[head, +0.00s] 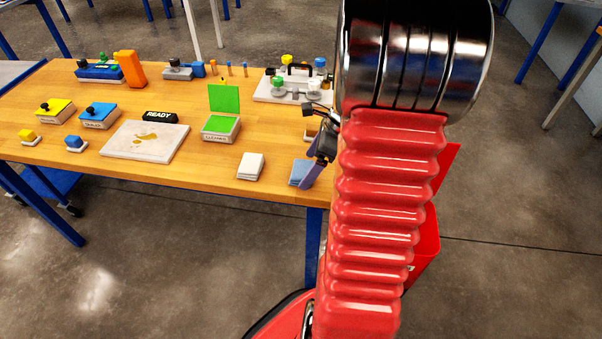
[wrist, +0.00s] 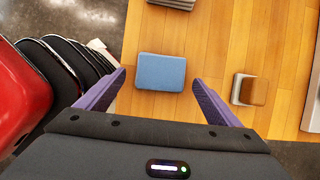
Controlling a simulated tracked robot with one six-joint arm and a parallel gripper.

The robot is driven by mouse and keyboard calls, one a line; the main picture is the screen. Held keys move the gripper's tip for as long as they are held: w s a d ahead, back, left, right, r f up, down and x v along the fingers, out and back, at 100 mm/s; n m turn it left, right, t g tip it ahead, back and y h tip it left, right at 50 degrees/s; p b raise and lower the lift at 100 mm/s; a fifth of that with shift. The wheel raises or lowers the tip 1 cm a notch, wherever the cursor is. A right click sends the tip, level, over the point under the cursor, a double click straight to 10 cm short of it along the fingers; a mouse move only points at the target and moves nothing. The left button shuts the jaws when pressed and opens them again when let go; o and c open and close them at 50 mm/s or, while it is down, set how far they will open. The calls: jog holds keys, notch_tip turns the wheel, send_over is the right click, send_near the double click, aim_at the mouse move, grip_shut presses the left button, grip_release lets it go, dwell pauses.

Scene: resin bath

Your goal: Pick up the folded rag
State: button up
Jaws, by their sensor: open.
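The folded rag (wrist: 161,71) is a flat, light blue square lying on the wooden table near its front edge. In the head view the rag (head: 300,171) is partly covered by my gripper (head: 317,167). In the wrist view my gripper (wrist: 160,79) is open and empty. Its two purple fingers point toward the rag, one on the left and one on the right. The rag shows between the fingertips with a gap on each side. I cannot tell how high the fingertips are above the table.
A white folded stack (head: 251,166) lies left of the rag. A brown-topped block (wrist: 254,91) on a white base stands to the right in the wrist view. A stained white board (head: 145,141), a green box (head: 221,127) and a white tray (head: 265,87) occupy the table farther off.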

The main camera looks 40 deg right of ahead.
jog(key=shift+x, duration=0.75)
jog(key=shift+c, duration=0.5)
jog(key=c, duration=1)
